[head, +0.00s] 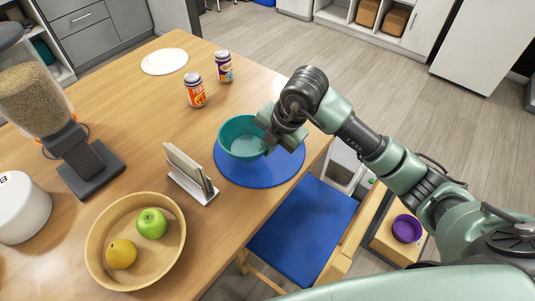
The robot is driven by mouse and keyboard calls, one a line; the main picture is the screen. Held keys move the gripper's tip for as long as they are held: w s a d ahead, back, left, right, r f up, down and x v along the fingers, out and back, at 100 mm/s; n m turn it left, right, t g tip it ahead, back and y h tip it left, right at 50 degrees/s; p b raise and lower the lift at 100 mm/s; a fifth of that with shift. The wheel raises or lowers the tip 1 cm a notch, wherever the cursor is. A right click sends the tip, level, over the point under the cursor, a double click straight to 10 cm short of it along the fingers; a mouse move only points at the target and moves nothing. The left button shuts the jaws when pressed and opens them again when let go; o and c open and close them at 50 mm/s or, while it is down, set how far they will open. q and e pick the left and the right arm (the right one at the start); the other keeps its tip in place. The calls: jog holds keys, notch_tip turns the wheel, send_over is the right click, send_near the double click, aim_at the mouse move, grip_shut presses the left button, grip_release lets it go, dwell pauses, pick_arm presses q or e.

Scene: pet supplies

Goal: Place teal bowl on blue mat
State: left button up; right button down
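The teal bowl (239,143) is upright and shows over the upper left part of the round blue mat (262,176). I cannot tell whether its base touches the mat. My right gripper (271,134) is at the bowl's right rim and looks shut on it. It hides the bowl's right side, and the fingertips are partly hidden. My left gripper is not in view.
A napkin holder (190,179) stands close left of the mat. A wooden bowl (101,237) with fruit is at the front left. Two cans (195,91) (224,67) stand behind the mat. A blue-seated chair (303,229) is by the table's right edge.

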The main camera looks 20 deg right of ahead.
notch_tip(320, 180, down, 4)
jog(key=shift+r+p, duration=0.2)
jog(key=shift+p, duration=0.15)
jog(key=shift+f, duration=0.25)
jog(key=shift+f, duration=0.15)
jog(key=c, duration=1.6)
grip_release()
jog(key=shift+r, duration=0.3)
jog(key=b+v, duration=0.1)
jog(key=v, duration=1)
jog(key=shift+s+d+r+b, duration=0.15)
jog(key=shift+r+b, duration=0.2)
jog(key=shift+b, duration=0.05)
